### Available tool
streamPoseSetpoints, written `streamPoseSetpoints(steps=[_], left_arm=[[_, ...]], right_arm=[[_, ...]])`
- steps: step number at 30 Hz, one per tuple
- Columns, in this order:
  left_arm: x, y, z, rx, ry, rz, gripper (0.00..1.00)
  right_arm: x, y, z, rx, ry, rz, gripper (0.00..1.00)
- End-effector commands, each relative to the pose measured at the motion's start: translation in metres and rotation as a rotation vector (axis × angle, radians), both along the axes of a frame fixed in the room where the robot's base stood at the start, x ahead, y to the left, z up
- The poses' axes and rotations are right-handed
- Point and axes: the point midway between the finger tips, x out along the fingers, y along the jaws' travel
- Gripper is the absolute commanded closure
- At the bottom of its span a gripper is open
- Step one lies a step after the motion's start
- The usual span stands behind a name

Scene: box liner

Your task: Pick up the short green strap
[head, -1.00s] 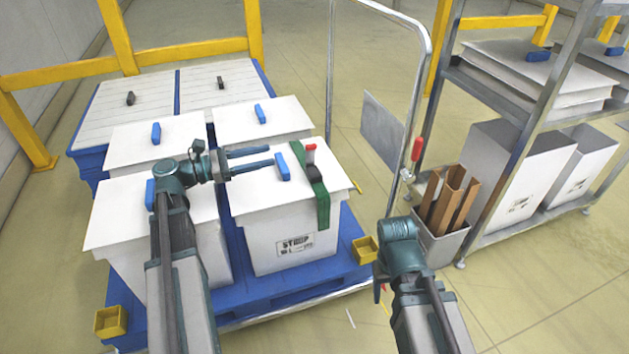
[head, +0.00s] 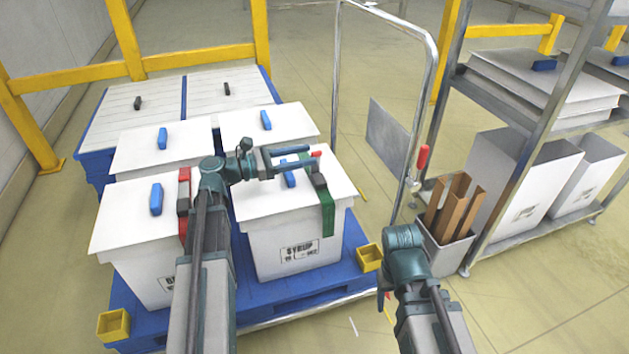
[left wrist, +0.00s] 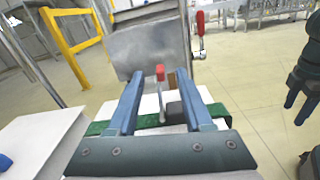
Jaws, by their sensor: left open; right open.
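The green strap (head: 327,213) lies over the right part of the front right white box's lid and hangs down its front. It has a dark buckle (head: 319,181) and a red-tipped lever (head: 316,153). My left gripper (head: 309,158) is open over that lid, close to the lever. In the left wrist view the lever (left wrist: 160,73) shows between the open fingers (left wrist: 155,88), with the green strap (left wrist: 100,128) running crosswise beyond the palm. I cannot tell whether they touch. My right gripper (head: 386,295) hangs empty beside the pallet, partly hidden by its arm.
A red strap (head: 184,185) lies on the front left box. The boxes stand on a blue pallet (head: 290,299) with yellow corner blocks (head: 369,257). A cart's metal handle (head: 430,90), a bin of brown pieces (head: 446,240) and a shelf rack (head: 520,150) stand to the right.

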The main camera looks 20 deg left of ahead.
Motion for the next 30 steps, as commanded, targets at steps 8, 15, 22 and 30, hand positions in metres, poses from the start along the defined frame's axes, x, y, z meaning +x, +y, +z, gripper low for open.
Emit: streamPoseSetpoints(steps=[8,15,22,30], left_arm=[[0.022,-0.032,-0.002,0.0,0.0,-0.003,0.49],[0.026,-0.038,-0.002,0.0,0.0,0.0,0.49],[0.026,-0.038,-0.002,0.0,0.0,0.0,0.82],[0.026,-0.038,-0.002,0.0,0.0,0.0,1.0]], right_arm=[[0.0,0.0,-0.002,0.0,0.0,0.0,0.38],[0.0,0.0,-0.002,0.0,0.0,0.0,0.38],[0.0,0.0,-0.002,0.0,0.0,0.0,0.38],[0.0,0.0,-0.002,0.0,0.0,0.0,0.38]])
